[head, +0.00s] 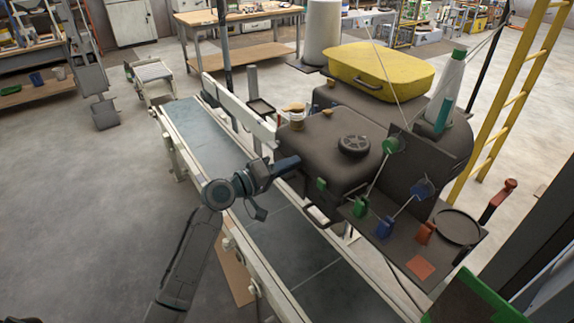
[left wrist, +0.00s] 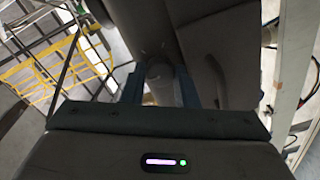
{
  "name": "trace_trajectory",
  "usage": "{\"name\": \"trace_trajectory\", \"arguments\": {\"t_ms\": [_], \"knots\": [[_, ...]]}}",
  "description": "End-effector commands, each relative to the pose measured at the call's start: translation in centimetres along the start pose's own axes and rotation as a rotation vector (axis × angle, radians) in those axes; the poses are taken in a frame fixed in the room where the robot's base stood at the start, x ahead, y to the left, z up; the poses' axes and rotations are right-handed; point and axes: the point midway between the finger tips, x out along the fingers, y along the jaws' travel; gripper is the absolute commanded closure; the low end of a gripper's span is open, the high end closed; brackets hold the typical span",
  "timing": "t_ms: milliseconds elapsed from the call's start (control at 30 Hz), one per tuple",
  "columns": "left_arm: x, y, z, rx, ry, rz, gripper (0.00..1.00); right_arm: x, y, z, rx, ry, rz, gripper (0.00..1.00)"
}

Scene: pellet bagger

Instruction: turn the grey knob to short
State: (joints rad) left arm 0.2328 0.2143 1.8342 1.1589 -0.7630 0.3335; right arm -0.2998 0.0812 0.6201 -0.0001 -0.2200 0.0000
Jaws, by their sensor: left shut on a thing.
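My left gripper (head: 290,163) reaches over the conveyor to the near side of the dark machine body (head: 335,150). In the left wrist view, its two blue-grey fingers (left wrist: 160,90) stand on either side of a grey rounded part (left wrist: 160,72), which looks like the grey knob, and are shut on it. In the head view the knob is hidden behind the gripper. I cannot read any setting marks around the knob. My right gripper is in neither view.
The conveyor belt (head: 290,240) runs below my left arm. A yellow lid (head: 380,66) lies on top. A yellow ladder (head: 513,95) stands right.

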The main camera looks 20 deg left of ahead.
Motion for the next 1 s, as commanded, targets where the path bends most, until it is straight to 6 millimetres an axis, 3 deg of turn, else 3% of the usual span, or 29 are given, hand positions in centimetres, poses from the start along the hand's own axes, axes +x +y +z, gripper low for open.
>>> {"name": "trace_trajectory", "arguments": {"t_ms": [300,333,433,767,1000], "knots": [[0.0,0.0,0.0,-0.002,0.000,0.000,0.96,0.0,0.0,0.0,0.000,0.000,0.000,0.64],[0.0,0.0,0.0,-0.002,0.000,0.000,0.69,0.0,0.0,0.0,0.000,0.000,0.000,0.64],[0.0,0.0,0.0,-0.002,0.000,0.000,0.51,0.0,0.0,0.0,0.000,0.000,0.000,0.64],[-0.2,-0.1,0.0,0.000,0.000,-0.001,0.51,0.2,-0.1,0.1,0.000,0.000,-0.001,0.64],[-3.4,-0.4,0.2,0.005,-0.001,-0.003,0.51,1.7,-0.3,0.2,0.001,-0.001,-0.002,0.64]]}}
